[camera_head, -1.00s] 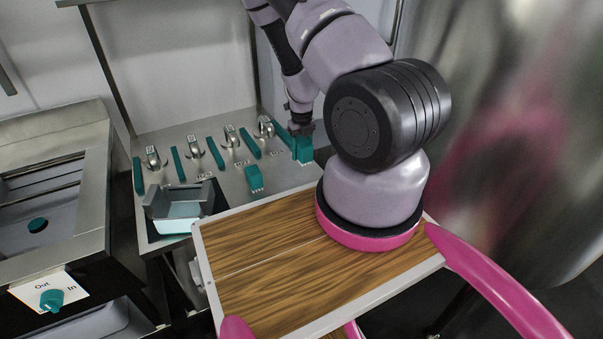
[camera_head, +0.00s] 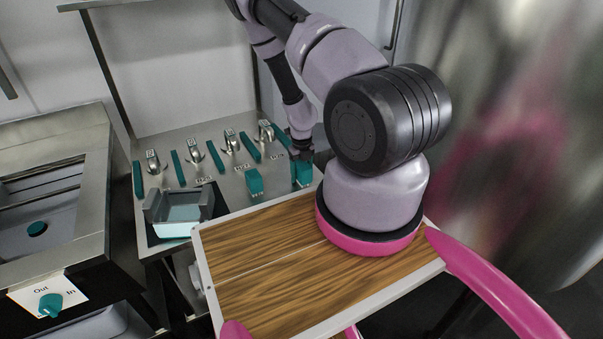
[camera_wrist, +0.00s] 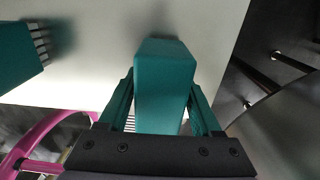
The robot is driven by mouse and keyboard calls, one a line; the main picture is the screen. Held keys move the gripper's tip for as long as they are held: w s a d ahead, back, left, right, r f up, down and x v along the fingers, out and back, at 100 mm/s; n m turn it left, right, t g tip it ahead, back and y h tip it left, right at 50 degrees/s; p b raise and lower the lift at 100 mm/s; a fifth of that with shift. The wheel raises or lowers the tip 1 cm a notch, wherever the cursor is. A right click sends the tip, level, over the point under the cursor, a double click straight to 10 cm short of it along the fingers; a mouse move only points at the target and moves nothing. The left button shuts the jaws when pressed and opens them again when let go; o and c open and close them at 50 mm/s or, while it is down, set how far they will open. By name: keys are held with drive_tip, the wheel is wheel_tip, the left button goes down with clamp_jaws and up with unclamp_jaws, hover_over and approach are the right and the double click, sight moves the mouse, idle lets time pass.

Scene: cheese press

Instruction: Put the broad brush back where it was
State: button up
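The broad brush (camera_head: 301,173), a teal block with pale bristles, is at the right edge of the steel counter (camera_head: 228,205). My gripper (camera_head: 301,150) is above it with its fingers on both sides of it. In the wrist view, the brush (camera_wrist: 165,80) sits between the two teal fingers of my gripper (camera_wrist: 163,115), which close on its sides. It is close to the pale counter top; whether it touches is unclear. A second teal brush (camera_head: 254,182) stands on the counter to its left and shows at the left in the wrist view (camera_wrist: 18,55).
Several metal taps and teal bars (camera_head: 177,168) line the back of the counter, with small labels. A metal and teal tray (camera_head: 180,222) stands at the front left. A wooden-topped board (camera_head: 270,270) lies in front. The counter's right edge is close to the held brush.

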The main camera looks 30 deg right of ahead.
drive_tip(key=shift+o, duration=0.6)
wheel_tip(320, 180, up, 13)
drive_tip(key=shift+f, duration=0.2)
drive_tip(key=w+a+r+n+t+y, duration=0.1)
drive_tip(key=w+a+r+n, duration=0.2)
drive_tip(key=r, duration=0.4)
wheel_tip(320, 180, up, 22)
drive_tip(key=n+t+y, duration=0.2)
drive_tip(key=n+y, duration=0.1)
drive_tip(key=n, duration=0.9)
hover_over(301, 163)
drive_tip(key=s+a, duration=0.2)
drive_tip(key=a, duration=1)
drive_tip(key=s+a+r+n+t+h, duration=0.1)
drive_tip(key=s+r+n+t, duration=0.3)
drive_tip(key=s+r+n, duration=1.2)
drive_tip(key=shift+s+a+r+n+h, duration=0.15)
drive_tip(key=shift+s+r+n+h, duration=0.25)
drive_tip(key=shift+s+r, duration=0.45)
